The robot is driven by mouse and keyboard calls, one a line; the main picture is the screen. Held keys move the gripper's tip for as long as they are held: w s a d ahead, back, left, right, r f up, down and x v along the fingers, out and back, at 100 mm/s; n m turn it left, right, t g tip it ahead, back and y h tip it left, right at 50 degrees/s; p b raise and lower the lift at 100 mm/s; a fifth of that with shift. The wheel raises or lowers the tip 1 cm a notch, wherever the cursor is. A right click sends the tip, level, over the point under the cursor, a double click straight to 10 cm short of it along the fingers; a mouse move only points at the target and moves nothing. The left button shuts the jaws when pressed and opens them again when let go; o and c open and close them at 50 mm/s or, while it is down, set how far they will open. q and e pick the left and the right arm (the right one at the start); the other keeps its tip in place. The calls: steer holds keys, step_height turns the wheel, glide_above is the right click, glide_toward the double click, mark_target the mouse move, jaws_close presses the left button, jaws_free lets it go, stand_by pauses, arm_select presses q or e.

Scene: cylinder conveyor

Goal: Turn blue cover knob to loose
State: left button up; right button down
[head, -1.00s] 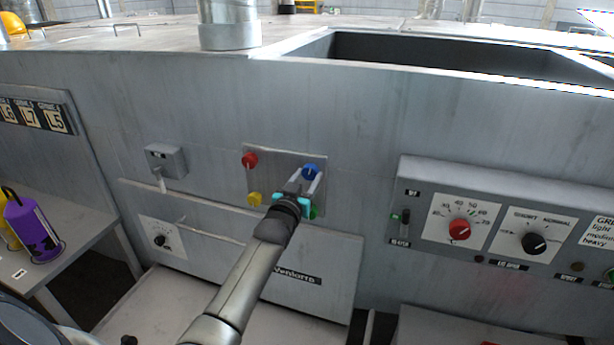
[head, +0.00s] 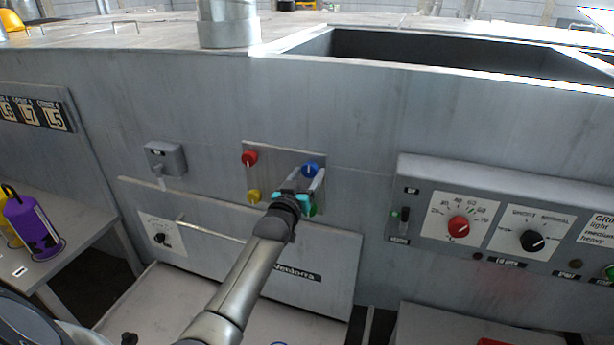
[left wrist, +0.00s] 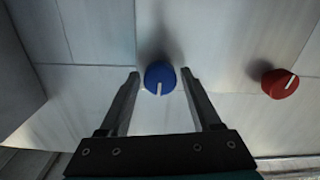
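The blue cover knob (head: 310,170) sits at the upper right of a small square plate (head: 264,151) on the grey machine front. My left gripper (head: 304,178) is in front of it, its fingers reaching up toward it. In the left wrist view the blue knob (left wrist: 159,77) with its white pointer line lies between the two open fingertips (left wrist: 160,73). Gaps show on both sides of it, so the fingers do not grip it. The red knob (left wrist: 280,83) is to the right there. My right gripper is not in view.
On the same plate are a red knob (head: 249,158), a yellow knob (head: 253,196) and a green knob (head: 309,209) partly behind my gripper. A switch box (head: 165,159) is to the left. A control panel (head: 424,172) with dials is to the right.

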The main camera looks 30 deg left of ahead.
arm_select(q)
steer(key=shift+o, duration=1.1)
steer(key=b+v, duration=0.1)
steer(key=v, duration=1.4)
steer(key=shift+s+d, duration=0.1)
